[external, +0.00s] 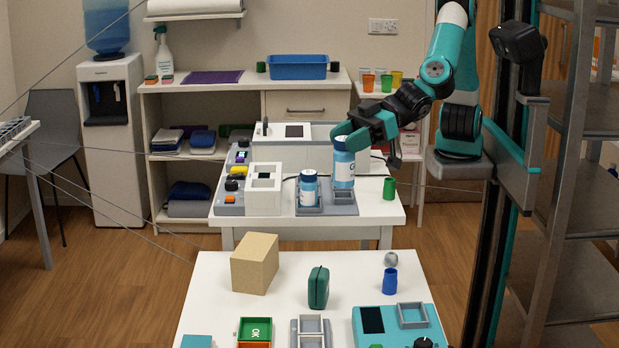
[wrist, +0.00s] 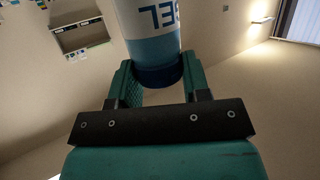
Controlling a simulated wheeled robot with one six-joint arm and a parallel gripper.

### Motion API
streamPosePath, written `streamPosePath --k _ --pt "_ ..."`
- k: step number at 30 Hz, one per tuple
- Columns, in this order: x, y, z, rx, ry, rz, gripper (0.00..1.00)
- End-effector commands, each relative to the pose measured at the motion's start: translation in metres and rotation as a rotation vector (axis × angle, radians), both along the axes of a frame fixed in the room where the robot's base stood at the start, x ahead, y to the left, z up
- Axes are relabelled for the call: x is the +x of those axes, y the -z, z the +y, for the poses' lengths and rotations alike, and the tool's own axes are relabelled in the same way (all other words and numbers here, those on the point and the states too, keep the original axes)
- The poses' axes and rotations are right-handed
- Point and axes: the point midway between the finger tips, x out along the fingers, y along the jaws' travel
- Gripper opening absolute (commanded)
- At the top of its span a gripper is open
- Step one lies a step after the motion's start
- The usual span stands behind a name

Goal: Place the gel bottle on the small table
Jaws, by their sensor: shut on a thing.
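The gel bottle (external: 344,168) is white and blue, with a blue cap. My gripper (external: 352,142) is shut on its upper part, and the bottle hangs upright. Its base is at or just above the right compartment of a grey two-part tray (external: 341,210); I cannot tell if they touch. In the wrist view the gel bottle (wrist: 152,22) stands between the two green fingers of my gripper (wrist: 158,66), its letters upside down. A similar bottle (external: 308,187) stands in the tray's left compartment. Which table is the small one is unclear.
The middle white table (external: 385,214) also holds a white block with wells (external: 263,185) and a green cup (external: 389,189). The front white table (external: 212,292) carries a cardboard box (external: 254,263), a green case (external: 318,288) and a blue cup (external: 390,281). Coloured cups (external: 386,83) stand behind.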

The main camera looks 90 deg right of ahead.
Motion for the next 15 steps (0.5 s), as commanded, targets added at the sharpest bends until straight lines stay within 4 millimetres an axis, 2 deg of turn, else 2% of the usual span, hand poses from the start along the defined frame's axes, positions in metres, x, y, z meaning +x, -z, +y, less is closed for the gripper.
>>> streamPosePath --k 5,8,11,15 --pt "0.034 0.008 -0.041 -0.004 0.176 -0.002 0.13" --pt "0.056 0.013 -0.078 -0.005 0.324 -0.001 0.13" --pt "0.077 0.017 -0.123 -0.006 0.503 -0.002 0.13" --pt "0.097 0.018 -0.194 -0.004 0.784 -0.002 0.13"
